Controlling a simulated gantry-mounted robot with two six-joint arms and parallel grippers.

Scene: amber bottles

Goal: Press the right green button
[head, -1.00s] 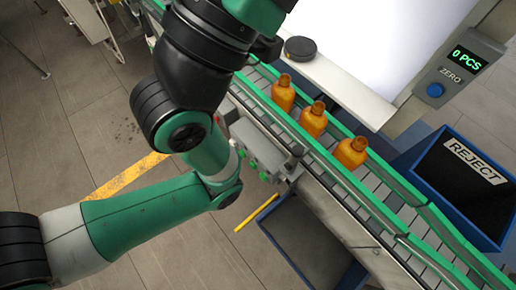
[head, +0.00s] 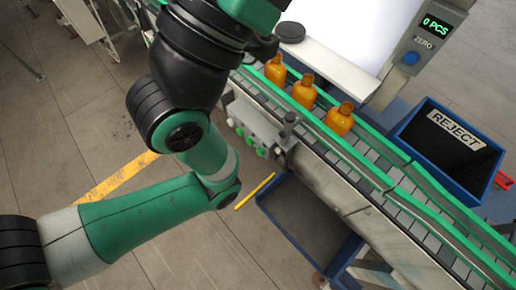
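A grey control box (head: 254,124) is fixed to the near side of the conveyor. Several small green buttons sit along its lower face, partly in view past my arm. One green button (head: 261,152) is near the box's right end, and another (head: 239,131) is farther left. They are too small to tell whether any is pressed. My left arm comes in from the lower left, bends beside the box and goes up to the top edge. Its gripper cannot be made out. My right gripper is not in view.
Three amber bottles (head: 303,92) stand upright on the conveyor (head: 375,165) between green rails. A blue REJECT bin (head: 408,130) is at right. The display (head: 436,24) reads 0 PCS above a blue ZERO button (head: 411,58). A dark blue-rimmed bin (head: 300,222) is below the conveyor.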

